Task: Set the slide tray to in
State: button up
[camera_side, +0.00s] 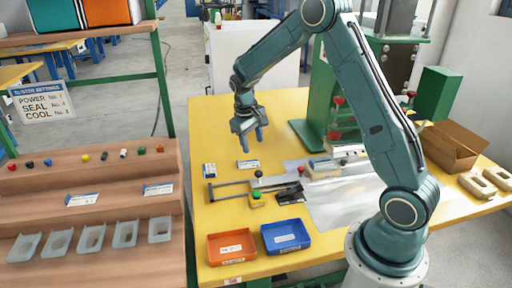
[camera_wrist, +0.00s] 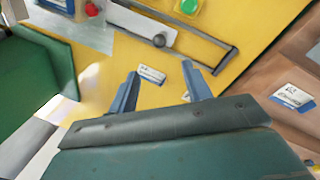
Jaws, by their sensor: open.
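The slide tray (camera_wrist: 140,24) shows in the wrist view as a pale plate with a dark round knob (camera_wrist: 158,40) at its end, lying between dark rails (camera_wrist: 205,37). Its plate sits at one end of the rails, and bare yellow table shows between the rails at the other end. In the side view the rails (camera_side: 228,184) lie on the yellow table, with the black knob (camera_side: 258,174) upright near their middle. My gripper (camera_side: 250,137) is open and empty, above the table behind the rails. In the wrist view its fingers (camera_wrist: 160,82) are apart, clear of the knob.
A green button box (camera_side: 257,200) stands in front of the rails. Orange (camera_side: 232,248) and blue (camera_side: 286,236) trays sit at the table's front. Small labels (camera_side: 248,164) lie below my gripper. A green press frame (camera_side: 322,95) stands behind right, and a wooden stepped rack (camera_side: 85,215) stands left.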

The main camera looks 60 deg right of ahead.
aim_at(258, 171)
jog(key=m, duration=0.3)
jog(key=w+d+m+g, duration=0.1)
jog(key=m, duration=0.2)
jog(key=m+y, duration=0.1)
jog(key=m, duration=0.2)
jog(key=shift+w+d, duration=0.15)
jog(key=shift+w, duration=0.25)
jog(key=shift+f, duration=0.15)
jog(key=f, duration=0.4)
jog(key=s+d+f, duration=0.1)
jog(key=f, duration=0.4)
jog(key=s+f, duration=0.1)
jog(key=f, duration=0.3)
jog(key=shift+s+d+f, duration=0.15)
jog(key=shift+d+f, duration=0.05)
